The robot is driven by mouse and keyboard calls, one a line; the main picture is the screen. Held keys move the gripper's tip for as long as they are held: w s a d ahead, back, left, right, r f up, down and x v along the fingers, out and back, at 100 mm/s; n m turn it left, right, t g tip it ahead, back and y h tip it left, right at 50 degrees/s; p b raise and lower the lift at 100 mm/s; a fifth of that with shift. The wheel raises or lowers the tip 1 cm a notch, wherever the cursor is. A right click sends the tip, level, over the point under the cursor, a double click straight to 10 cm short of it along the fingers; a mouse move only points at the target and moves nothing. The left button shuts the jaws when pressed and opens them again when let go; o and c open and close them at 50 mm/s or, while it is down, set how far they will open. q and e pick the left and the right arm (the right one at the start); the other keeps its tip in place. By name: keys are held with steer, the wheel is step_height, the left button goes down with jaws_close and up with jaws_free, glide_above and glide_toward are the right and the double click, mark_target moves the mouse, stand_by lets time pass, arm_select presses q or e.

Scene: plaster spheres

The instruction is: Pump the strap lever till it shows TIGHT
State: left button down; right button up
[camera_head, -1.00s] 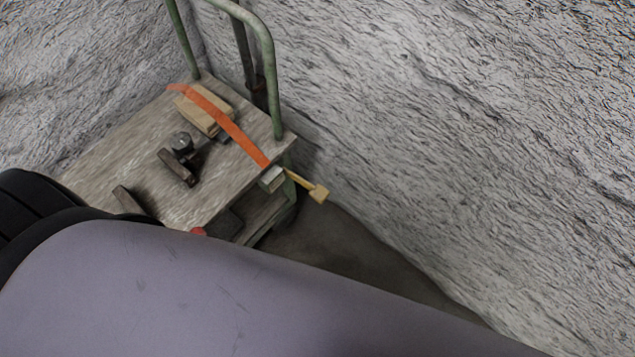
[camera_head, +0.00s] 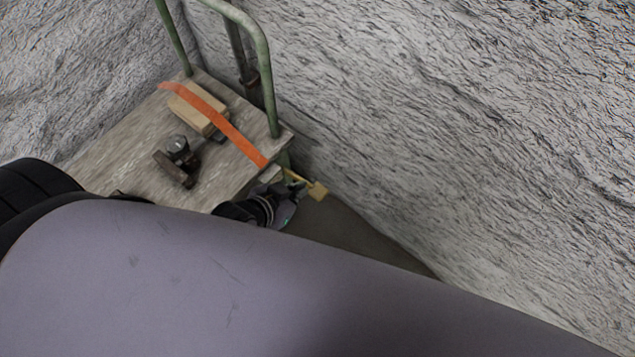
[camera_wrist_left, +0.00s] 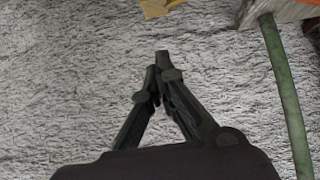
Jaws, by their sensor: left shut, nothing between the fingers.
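An orange strap (camera_head: 222,124) runs over a wooden block (camera_head: 197,108) on the cart's deck, down to a small pale ratchet box (camera_head: 270,173) at its edge. A yellow lever (camera_head: 318,191) with a broad end sticks out to the right of the box. My left gripper (camera_head: 292,195) is just below the lever, partly hidden behind my arm. In the left wrist view its fingers (camera_wrist_left: 158,70) are shut and empty, and the lever's end (camera_wrist_left: 160,7) shows beyond their tips with a gap in the picture. No indicator word is readable. My right gripper is not in view.
The wooden cart deck (camera_head: 125,140) has a green tube handle (camera_head: 266,80) at its back. A dark metal piece with a round knob (camera_head: 177,147) lies on it. A rough grey wall (camera_head: 450,130) stands close on the right, with a strip of bare floor (camera_head: 350,235) between.

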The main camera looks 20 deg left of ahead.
arm_select(q)
steer(key=shift+r, duration=0.15)
glide_above(317, 193)
steer(key=f, duration=0.3)
steer(key=f+b, duration=0.1)
steer(key=f, duration=0.2)
steer(key=shift+s+f, duration=0.2)
steer(key=shift+f, duration=0.1)
steer(key=f, duration=0.3)
steer(key=shift+w+d+f, duration=0.15)
steer(key=shift+w+f, duration=0.05)
steer(key=shift+f, duration=0.55)
